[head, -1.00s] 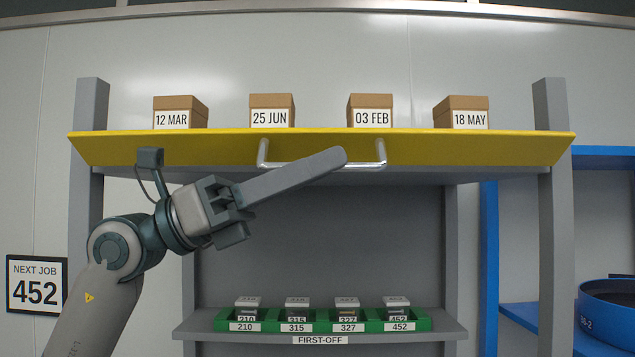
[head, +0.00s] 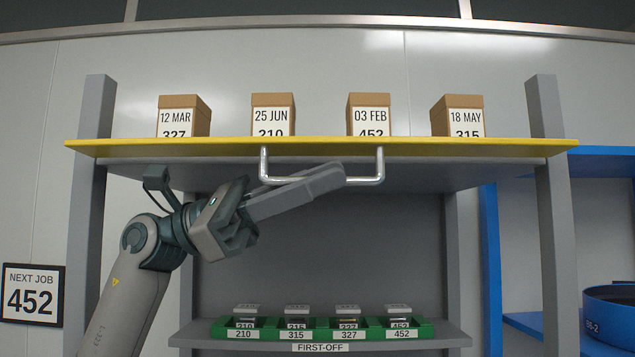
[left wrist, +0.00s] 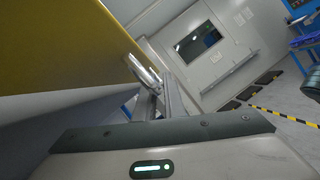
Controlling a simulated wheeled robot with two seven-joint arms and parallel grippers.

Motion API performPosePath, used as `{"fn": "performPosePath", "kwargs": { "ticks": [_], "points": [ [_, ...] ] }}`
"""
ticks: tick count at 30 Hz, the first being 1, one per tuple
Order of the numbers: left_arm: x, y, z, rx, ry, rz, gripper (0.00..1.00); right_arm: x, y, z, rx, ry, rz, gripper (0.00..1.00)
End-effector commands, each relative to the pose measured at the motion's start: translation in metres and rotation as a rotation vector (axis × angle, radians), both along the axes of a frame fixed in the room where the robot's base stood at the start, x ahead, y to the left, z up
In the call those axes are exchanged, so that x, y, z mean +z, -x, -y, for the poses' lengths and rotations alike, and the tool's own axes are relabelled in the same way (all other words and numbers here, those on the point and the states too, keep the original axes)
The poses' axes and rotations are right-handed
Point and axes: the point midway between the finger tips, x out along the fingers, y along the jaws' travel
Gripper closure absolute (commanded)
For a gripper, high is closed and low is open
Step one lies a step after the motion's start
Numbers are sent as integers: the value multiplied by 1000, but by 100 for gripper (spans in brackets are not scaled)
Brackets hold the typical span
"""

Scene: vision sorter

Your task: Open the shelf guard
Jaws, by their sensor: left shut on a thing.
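The shelf guard (head: 210,148) is a yellow panel along the front of the upper shelf, seen as a thin, tilted band in the head view. A silver U-shaped handle (head: 364,182) hangs from it. My left gripper (head: 338,175) is shut on the handle's lower bar, its long fingers reaching in from the left. In the left wrist view the guard (left wrist: 50,45) fills the upper left and the handle (left wrist: 143,70) runs to the fingers (left wrist: 160,100). My right gripper is in neither view.
Several brown boxes, such as the one marked 03 FEB (head: 369,112), stand behind the guard. Below, a green tray (head: 360,332) with numbered slots sits on a lower shelf. Grey posts (head: 92,200) flank the shelf. A blue rack (head: 489,240) stands at right.

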Motion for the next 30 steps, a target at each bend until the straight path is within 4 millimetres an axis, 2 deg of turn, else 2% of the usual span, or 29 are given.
{"fn": "performPosePath", "kwargs": {
  "ticks": [13,15,16,30],
  "points": [
    [-1,-1,0,2,-1,17,100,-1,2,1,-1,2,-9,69],
    [-1,-1,0,2,-1,16,79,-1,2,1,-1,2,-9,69],
    [-1,-1,0,2,-1,16,72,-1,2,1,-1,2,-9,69],
    [-1,-1,0,1,0,16,72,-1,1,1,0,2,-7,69]
  ]
}}
